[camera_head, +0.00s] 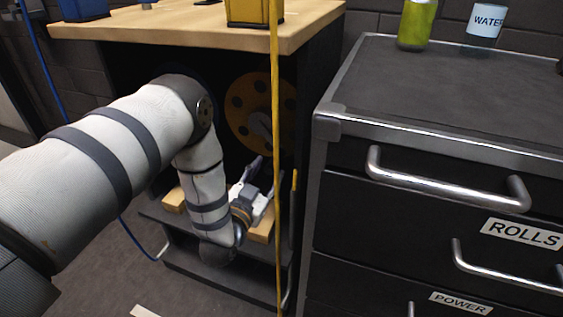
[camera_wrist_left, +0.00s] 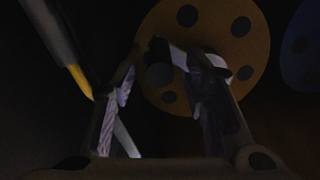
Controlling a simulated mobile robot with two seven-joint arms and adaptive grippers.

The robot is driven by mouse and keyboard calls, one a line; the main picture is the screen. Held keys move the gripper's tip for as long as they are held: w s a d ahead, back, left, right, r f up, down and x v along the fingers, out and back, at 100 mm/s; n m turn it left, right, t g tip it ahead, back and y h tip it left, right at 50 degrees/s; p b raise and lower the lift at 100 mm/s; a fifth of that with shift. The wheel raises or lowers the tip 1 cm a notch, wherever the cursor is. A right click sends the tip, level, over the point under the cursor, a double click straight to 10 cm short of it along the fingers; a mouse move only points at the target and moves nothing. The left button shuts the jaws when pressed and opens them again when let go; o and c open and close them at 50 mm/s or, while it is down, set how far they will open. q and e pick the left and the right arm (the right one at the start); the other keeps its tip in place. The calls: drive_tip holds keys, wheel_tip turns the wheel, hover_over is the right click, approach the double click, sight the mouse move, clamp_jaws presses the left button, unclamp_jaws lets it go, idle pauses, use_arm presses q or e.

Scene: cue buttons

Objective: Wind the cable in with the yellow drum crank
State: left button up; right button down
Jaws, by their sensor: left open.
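The yellow drum (camera_head: 243,98), a disc with several round holes, stands in the dark space under the wooden bench top. It also shows in the left wrist view (camera_wrist_left: 215,32). A grey rounded part, maybe the crank's knob (camera_head: 261,124), sits low on its face; it shows dimly in the wrist view (camera_wrist_left: 160,74). My left gripper (camera_head: 262,168) is open below the drum. In the wrist view its fingers (camera_wrist_left: 160,78) appear on either side of the grey part, with no visible grip on it. The yellow cable (camera_head: 275,75) hangs straight down in front of the drum.
A dark drawer cabinet (camera_head: 400,215) with metal handles stands close on the right. The wooden bench top (camera_head: 175,22) overhangs the drum. A blue disc (camera_wrist_left: 303,45) shows at the wrist view's right edge. A dark rod with a yellow tip (camera_wrist_left: 80,82) shows at its left.

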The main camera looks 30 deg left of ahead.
sight(276, 159)
use_arm(q)
drive_tip(key=b+x, duration=0.1)
drive_tip(key=x, duration=0.5)
drive_tip(key=shift+w, duration=0.15)
clamp_jaws()
